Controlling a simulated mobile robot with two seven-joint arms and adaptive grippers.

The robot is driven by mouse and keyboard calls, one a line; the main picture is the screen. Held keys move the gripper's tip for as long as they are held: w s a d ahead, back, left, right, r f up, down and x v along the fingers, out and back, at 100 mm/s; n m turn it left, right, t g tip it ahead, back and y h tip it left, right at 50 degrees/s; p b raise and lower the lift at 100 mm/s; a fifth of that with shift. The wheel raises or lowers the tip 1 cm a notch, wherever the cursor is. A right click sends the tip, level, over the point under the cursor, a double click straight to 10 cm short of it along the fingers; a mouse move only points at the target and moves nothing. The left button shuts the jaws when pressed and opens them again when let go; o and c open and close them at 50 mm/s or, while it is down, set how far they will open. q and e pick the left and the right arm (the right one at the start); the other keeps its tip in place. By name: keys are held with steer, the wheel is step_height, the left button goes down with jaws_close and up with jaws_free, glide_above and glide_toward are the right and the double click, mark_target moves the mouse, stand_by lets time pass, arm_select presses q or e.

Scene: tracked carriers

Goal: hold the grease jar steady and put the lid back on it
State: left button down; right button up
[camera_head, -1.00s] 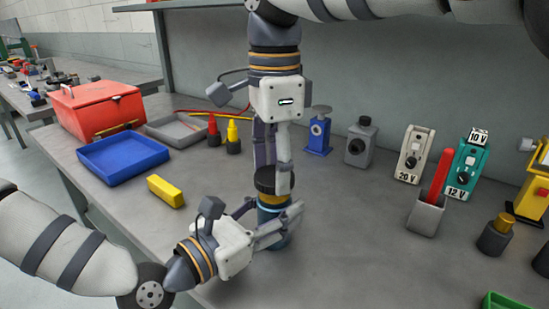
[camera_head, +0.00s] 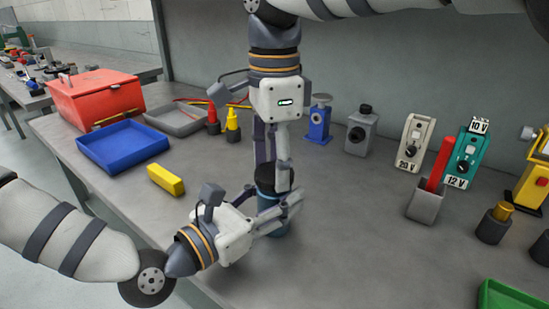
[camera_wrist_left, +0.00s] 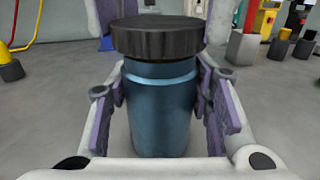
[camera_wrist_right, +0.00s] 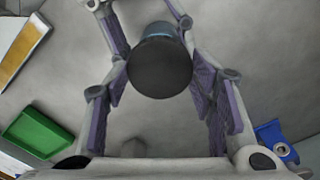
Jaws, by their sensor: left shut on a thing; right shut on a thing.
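The grease jar is a blue cylinder (camera_head: 279,230) standing upright on the grey bench, and it fills the middle of the left wrist view (camera_wrist_left: 160,110). My left gripper (camera_head: 276,212) is shut around its body from the side. The lid is a dark, ridged disc (camera_wrist_left: 157,38), level on the jar's top with no gap visible from there. My right gripper (camera_head: 270,182) points down from above and is shut on the lid. The right wrist view shows the lid's top (camera_wrist_right: 160,68) between its fingers. Whether the thread is engaged cannot be told.
A yellow block (camera_head: 166,179), a blue tray (camera_head: 122,147) and a red toolbox (camera_head: 97,97) are to the left. A grey holder with a red stick (camera_head: 425,205) and a green bin (camera_head: 505,297) are to the right. The bench just right of the jar is clear.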

steer(key=shift+f, duration=0.55)
stand_by(0.4)
steer(key=m, duration=1.3)
steer(key=o, duration=0.8)
steer(key=shift+c, duration=0.2)
